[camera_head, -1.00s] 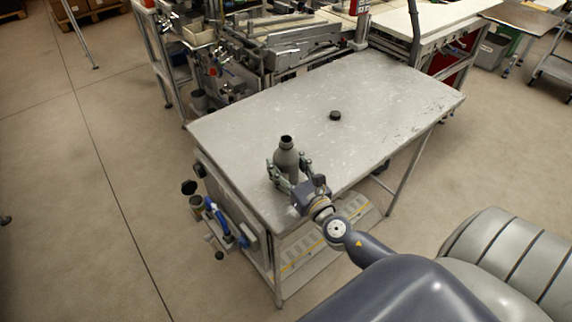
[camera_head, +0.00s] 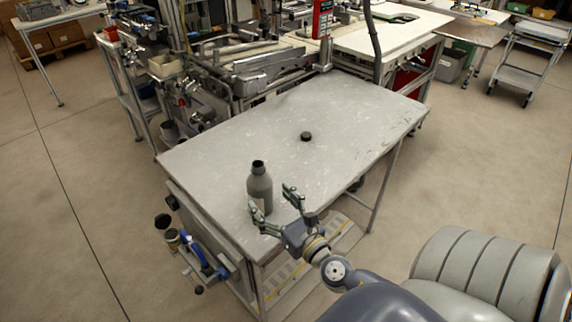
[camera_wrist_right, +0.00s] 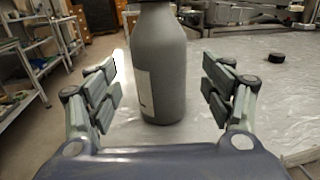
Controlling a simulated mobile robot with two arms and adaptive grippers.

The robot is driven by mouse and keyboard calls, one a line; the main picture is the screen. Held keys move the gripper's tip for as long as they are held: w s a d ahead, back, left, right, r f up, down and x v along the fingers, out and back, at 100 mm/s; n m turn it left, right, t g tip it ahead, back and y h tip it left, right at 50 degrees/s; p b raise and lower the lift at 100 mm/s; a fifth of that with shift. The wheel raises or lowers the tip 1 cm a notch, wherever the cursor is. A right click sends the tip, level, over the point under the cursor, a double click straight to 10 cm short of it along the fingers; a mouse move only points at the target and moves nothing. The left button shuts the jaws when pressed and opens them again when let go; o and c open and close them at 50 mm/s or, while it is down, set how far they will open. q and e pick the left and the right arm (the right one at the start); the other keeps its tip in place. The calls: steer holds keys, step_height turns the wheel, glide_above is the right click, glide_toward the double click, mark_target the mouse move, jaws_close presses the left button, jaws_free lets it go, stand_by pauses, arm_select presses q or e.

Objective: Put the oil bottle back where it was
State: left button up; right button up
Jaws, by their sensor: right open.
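The oil bottle (camera_head: 260,188) is grey with a dark open neck and stands upright on the grey metal table (camera_head: 215,165), near its front left part. My right gripper (camera_head: 272,200) is open at the table's front edge, with its fingers pointing at the bottle. In the right wrist view the bottle (camera_wrist_right: 158,70) stands just beyond and between the spread fingers (camera_wrist_right: 165,90), with a gap on both sides. A pale label shows on its left side, and its top is cut off there. My left gripper is not in view.
A small black round cap-like piece (camera_head: 306,136) lies on the table, and it also shows in the right wrist view (camera_wrist_right: 276,57). Machinery (camera_head: 245,70) stands behind the table. Tools (camera_head: 195,255) hang at its left end. Most of the tabletop is clear.

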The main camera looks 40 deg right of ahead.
steer(key=s+b, duration=0.1)
steer(key=s, duration=0.4)
steer(key=shift+a+f+b, duration=0.15)
steer(key=shift+a+b, duration=0.05)
steer(key=shift+b, duration=0.2)
steer(key=shift+s+r, duration=0.2)
steer(key=shift+s, duration=0.45)
